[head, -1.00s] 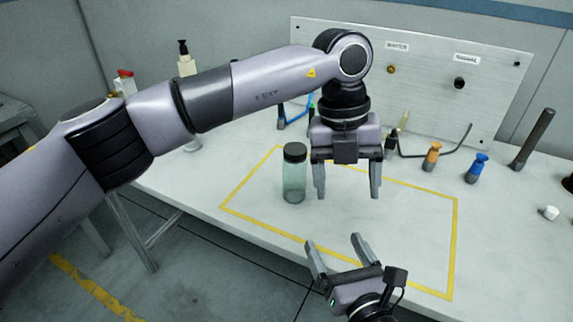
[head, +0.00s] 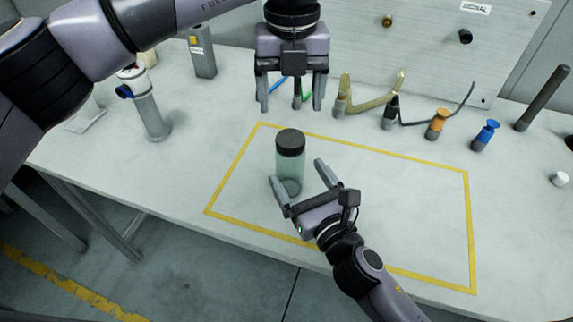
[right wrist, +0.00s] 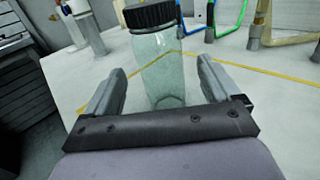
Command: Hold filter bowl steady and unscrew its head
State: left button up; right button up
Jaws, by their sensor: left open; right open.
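The filter bowl (head: 290,170) is a clear greenish cylinder standing upright on the table inside the yellow outline. Its black ribbed head (head: 290,142) sits on top. In the right wrist view the bowl (right wrist: 160,65) stands between the open fingers, a little beyond them, with the head (right wrist: 150,15) at the top edge. My right gripper (head: 298,180) is open low at the bowl, one finger on each side; I cannot tell whether either touches. My left gripper (head: 291,105) is open and empty, above and behind the bowl, fingers pointing down.
A yellow outline (head: 468,215) marks the table (head: 420,215). Behind it stand a panel (head: 420,45), hose fittings, an orange fitting (head: 437,124) and a blue fitting (head: 486,135). The outline's right half is clear.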

jog(key=shift+x, duration=3.05)
